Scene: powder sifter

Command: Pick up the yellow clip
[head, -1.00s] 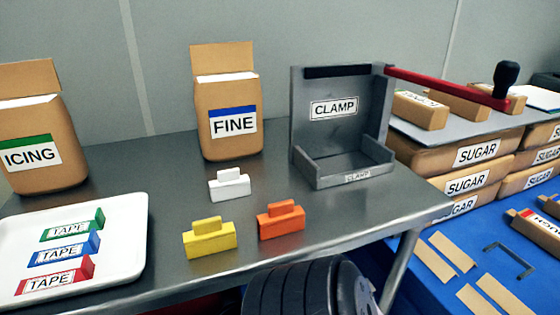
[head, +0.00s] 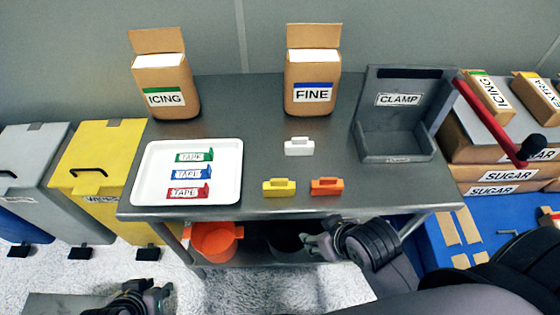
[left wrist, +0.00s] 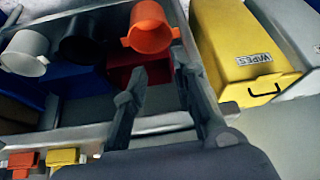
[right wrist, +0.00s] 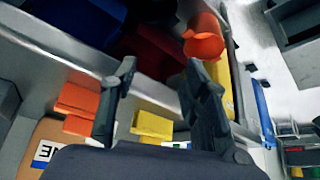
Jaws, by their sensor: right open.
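The yellow clip (head: 279,187) stands on the grey metal table near its front edge, between the white tray and the orange clip (head: 327,186). The white clip (head: 299,146) stands behind them. My right gripper (head: 322,246) is open and empty, in front of the table edge, below and right of the yellow clip. In the right wrist view, the yellow clip (right wrist: 153,126) shows between the open fingers (right wrist: 158,88), apart from them. My left gripper (head: 150,300) is low at the bottom left, away from the table; its fingers (left wrist: 168,98) are apart and empty in the left wrist view.
The white tray (head: 145,190) holds red, blue and green tape pieces. ICING (head: 163,82) and FINE (head: 312,75) bags and the grey clamp stand (head: 398,150) stand at the back. An orange bucket (head: 214,243) sits under the table. Yellow and grey bins (head: 100,160) stand left.

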